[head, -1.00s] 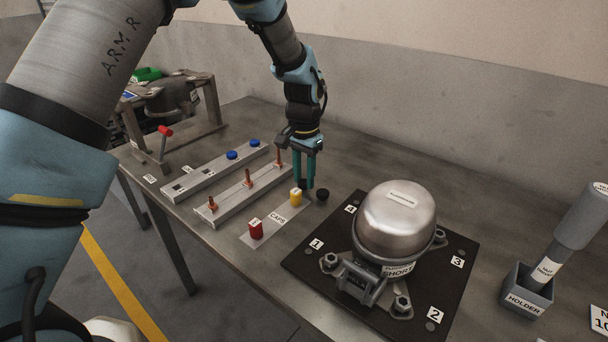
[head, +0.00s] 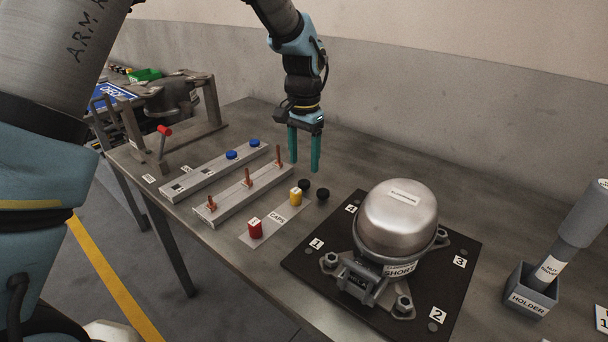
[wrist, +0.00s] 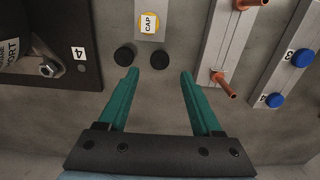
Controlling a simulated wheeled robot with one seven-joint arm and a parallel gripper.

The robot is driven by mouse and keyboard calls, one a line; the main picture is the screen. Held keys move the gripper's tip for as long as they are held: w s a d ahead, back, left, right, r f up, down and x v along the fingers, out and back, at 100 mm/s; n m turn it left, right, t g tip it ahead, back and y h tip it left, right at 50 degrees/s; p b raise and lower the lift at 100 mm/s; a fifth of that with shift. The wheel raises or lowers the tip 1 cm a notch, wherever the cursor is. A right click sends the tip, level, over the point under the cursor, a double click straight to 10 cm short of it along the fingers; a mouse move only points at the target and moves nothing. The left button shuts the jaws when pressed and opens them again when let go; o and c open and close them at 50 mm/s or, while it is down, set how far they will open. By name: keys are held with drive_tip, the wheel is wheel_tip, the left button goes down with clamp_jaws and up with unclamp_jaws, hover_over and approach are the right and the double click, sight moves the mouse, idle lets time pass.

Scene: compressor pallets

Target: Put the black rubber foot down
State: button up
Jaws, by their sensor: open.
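Two black rubber feet lie on the grey bench just behind the yellow cap. One black rubber foot (head: 305,186) is nearer the cap strip, and the other black rubber foot (head: 322,194) is close to its right, towards the black mat. In the wrist view they show side by side as dark discs, one on the left (wrist: 124,57) and one on the right (wrist: 159,59). My gripper (head: 304,168) is open and empty above the bench, fingers pointing down. Its teal fingertips also show in the wrist view (wrist: 160,73), apart from both feet.
A compressor (head: 397,220) stands on a black numbered mat (head: 302,262). A red cap (head: 255,228) and a yellow cap (head: 296,197) stand on the CAPS strip (head: 272,222). A rail with upright copper pins (head: 229,203) and a rail with blue caps (head: 205,177) are left. A holder (head: 528,291) stands right.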

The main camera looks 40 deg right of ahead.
sight(304, 182)
wheel_tip(304, 182, up, 7)
drive_tip(key=w+a+n, duration=0.3)
drive_tip(key=w+a, duration=0.1)
drive_tip(key=a, duration=0.6)
drive_tip(key=w+a+n, duration=0.3)
drive_tip(key=w+a, duration=0.2)
drive_tip(key=a, duration=0.5)
drive_tip(key=s+a+f+n, duration=0.1)
drive_tip(key=s+a+n, duration=0.1)
drive_tip(key=a, duration=0.6)
drive_tip(key=s+a+f+n+t, duration=0.1)
drive_tip(key=s+a+n, duration=0.1)
drive_tip(key=a, duration=0.6)
drive_tip(key=s+a+f+n, duration=0.2)
drive_tip(key=s+a+n, duration=0.1)
drive_tip(key=a, duration=0.6)
drive_tip(key=shift+n+t+b, duration=0.3)
drive_tip(key=shift+n+b, duration=0.1)
drive_tip(key=shift+b, duration=0.05)
